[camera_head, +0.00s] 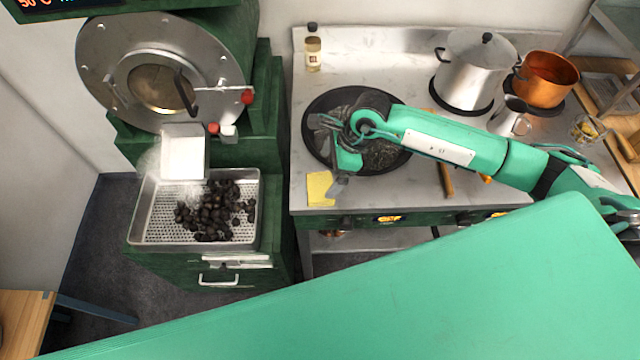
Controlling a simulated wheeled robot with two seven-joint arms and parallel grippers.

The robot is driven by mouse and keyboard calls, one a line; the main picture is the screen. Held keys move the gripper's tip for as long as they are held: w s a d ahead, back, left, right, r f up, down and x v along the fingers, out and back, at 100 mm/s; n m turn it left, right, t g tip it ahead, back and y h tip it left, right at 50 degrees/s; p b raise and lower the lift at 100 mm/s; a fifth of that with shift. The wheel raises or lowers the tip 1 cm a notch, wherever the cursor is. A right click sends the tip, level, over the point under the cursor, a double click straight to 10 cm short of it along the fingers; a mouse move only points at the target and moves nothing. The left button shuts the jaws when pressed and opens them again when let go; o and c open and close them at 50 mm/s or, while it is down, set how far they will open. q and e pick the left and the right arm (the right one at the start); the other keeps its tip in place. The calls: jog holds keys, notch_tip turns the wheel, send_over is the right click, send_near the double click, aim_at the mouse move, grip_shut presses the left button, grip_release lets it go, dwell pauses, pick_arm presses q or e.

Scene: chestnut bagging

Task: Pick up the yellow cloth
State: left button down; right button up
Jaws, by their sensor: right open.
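The yellow cloth (320,189) lies flat on the metal counter, near its front left corner, just in front of the dark round pan. My right gripper (340,182) reaches in from the right over the pan, with its fingertips close to the right edge of the cloth. It is open and appears empty; I cannot tell whether a fingertip touches the cloth. My left gripper is not in view.
The dark pan (315,108) sits behind the cloth. A steel pot (472,70), a copper pot (547,80) and a bottle (313,50) stand farther back. A perforated tray (150,215) of chestnuts is at the left roaster, across a gap.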

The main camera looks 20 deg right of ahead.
aim_at(318, 187)
jog(key=shift+x, duration=0.8)
jog(key=shift+a+f+p, duration=0.2)
jog(key=shift+f+p, duration=0.25)
jog(key=shift+p, duration=0.15)
jog(key=p+x, duration=0.2)
jog(key=x, duration=0.1)
jog(key=shift+s+f, duration=0.1)
jog(key=shift+f, duration=0.05)
jog(key=shift+a+f, duration=0.2)
jog(key=shift+f, duration=0.4)
jog(key=c, duration=0.8)
